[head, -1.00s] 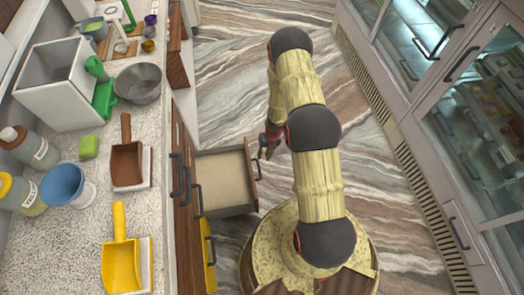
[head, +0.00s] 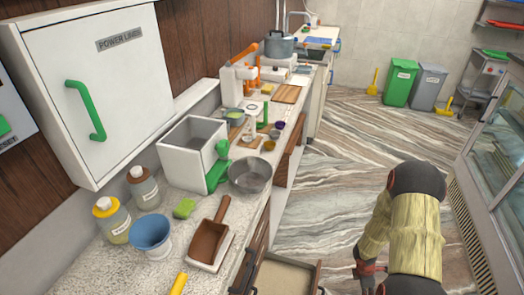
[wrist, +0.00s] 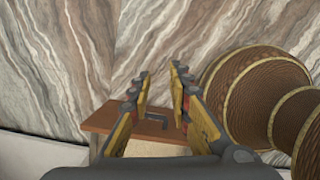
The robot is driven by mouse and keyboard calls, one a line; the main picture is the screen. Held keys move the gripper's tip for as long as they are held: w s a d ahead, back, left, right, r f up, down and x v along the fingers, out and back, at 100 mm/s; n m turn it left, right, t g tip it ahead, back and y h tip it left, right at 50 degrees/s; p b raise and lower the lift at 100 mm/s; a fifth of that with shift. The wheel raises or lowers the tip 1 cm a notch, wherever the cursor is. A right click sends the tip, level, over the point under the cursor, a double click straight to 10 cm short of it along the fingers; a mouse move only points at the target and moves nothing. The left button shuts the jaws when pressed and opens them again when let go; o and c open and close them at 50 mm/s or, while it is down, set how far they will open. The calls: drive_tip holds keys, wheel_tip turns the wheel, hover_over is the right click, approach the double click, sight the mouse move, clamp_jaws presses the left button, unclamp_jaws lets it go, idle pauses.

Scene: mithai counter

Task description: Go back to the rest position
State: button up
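My gripper shows in the wrist view (wrist: 160,90), with its two yellow-and-dark fingers apart and nothing between them. Beyond the fingers is the brown front edge of an open drawer (wrist: 95,124), with a dark handle. In the head view the gripper (head: 368,270) is low at the right, partly cut off by the bottom edge, just right of the open drawer (head: 287,275). My arm reaches down over the floor at the right.
The counter at left holds a brown scoop (head: 209,238), a blue cup (head: 152,234), a metal bowl (head: 250,174) and a white bin (head: 190,150). A glass display case (head: 500,170) stands at right. The marble floor (head: 340,170) between is clear.

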drive_tip(key=s+a+r+m+g+h, duration=0.15)
drive_tip(key=r+m, duration=0.45)
drive_tip(key=r, duration=0.6)
drive_tip(key=s+a+r+m+y, duration=0.1)
drive_tip(key=s+a+r+m, duration=0.3)
drive_tip(key=r, duration=0.7)
drive_tip(key=s+a+r+m+t+y, duration=0.1)
drive_tip(key=s+a+r+m+t, duration=0.1)
drive_tip(key=a+r, duration=0.4)
drive_tip(key=s+a+r+m+t+y, duration=0.1)
drive_tip(key=a+r, duration=0.5)
drive_tip(key=r, duration=0.9)
drive_tip(key=s+a+r+m+t+y+p, duration=0.1)
drive_tip(key=s+a+r+m+t, duration=0.2)
drive_tip(key=r, duration=0.7)
drive_tip(key=s+a+t, duration=0.2)
drive_tip(key=s+a, duration=0.1)
drive_tip(key=s, duration=0.1)
drive_tip(key=shift+a+r+m, duration=0.15)
drive_tip(key=shift+a+m, duration=0.15)
